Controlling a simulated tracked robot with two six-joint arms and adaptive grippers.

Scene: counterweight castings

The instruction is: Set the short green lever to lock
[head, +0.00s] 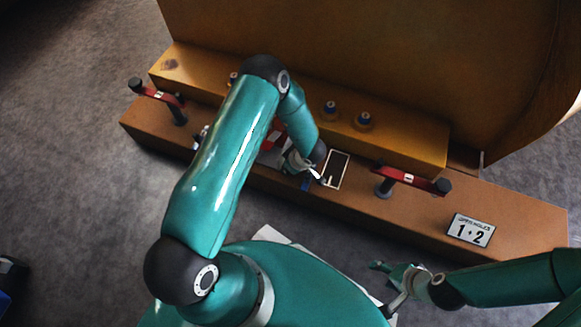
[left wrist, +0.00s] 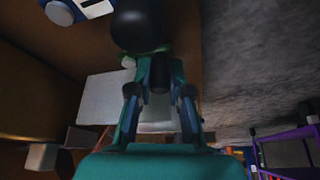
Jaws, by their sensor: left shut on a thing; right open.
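The short green lever (left wrist: 141,54) shows in the left wrist view only as a thin green strip under a large black knob (left wrist: 138,25). In the head view I cannot make it out, as my left arm and gripper cover that spot. My left gripper (left wrist: 155,75) is shut on the lever just below the knob; in the head view the gripper (head: 300,163) is low over the brown base block (head: 510,213). The lever's exact setting cannot be told. My right gripper (head: 385,284) is open and empty, in front of the block.
Red levers with black knobs stand at the left (head: 158,94) and right (head: 408,180) of the block. A white-framed dark plate (head: 337,169) lies beside my left gripper. A sign (head: 470,230) reads 1·2.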

